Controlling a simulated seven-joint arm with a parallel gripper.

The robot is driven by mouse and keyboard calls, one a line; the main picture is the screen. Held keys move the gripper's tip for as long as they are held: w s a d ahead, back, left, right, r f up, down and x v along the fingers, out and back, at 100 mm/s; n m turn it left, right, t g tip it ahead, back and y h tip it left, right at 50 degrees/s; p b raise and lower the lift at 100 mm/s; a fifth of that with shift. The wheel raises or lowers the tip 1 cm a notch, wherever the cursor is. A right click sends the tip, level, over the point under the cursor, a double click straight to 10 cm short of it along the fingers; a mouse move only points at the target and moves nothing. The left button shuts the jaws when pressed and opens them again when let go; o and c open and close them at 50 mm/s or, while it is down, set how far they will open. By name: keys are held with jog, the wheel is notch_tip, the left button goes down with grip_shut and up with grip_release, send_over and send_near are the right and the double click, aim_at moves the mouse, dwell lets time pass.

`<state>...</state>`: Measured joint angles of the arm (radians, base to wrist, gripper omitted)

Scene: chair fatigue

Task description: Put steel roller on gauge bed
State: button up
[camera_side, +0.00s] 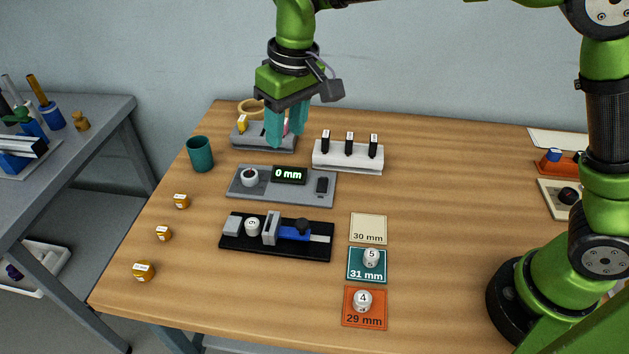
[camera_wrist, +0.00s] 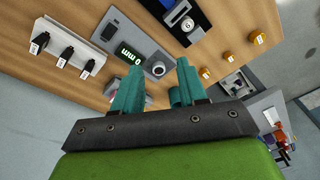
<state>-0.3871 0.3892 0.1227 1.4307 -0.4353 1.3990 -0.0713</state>
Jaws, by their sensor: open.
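The grey gauge (camera_side: 318,197) with a display reading 0 mm lies left of the table's middle. A round pale piece with a dark rim (camera_side: 250,177) is at its left end; I cannot tell if it is a roller. A pale numbered roller (camera_side: 252,227) stands in the black fixture (camera_side: 285,252) in front. Roller 5 (camera_side: 371,258) stands on the teal 31 mm card, and roller 4 (camera_side: 363,300) on the orange 29 mm card. My gripper (camera_side: 286,132) is open and empty, above and behind the gauge. The wrist view shows its teal fingers (camera_wrist: 157,82) apart and the gauge (camera_wrist: 115,28) beyond.
Several brass-coloured pieces (camera_side: 163,233) lie along the left edge. A teal cup (camera_side: 200,154), a grey tray (camera_side: 262,142) and a white rack (camera_side: 348,160) with black-handled pieces stand behind. The 30 mm card (camera_side: 368,229) is empty. The table's right middle is clear.

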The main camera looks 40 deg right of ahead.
jog(key=s+d+r+m+t+y, duration=0.1)
jog(key=s+d+r+m+t, duration=0.15)
jog(key=s+d, duration=0.35)
jog(key=s+d+r+m+t, duration=0.1)
jog(key=s+d+r, duration=0.25)
jog(key=d, duration=0.35)
jog(key=s+d+f+m+t, duration=0.2)
jog(key=s+d, duration=0.4)
jog(key=s, duration=0.3)
jog(key=shift+f, duration=0.6)
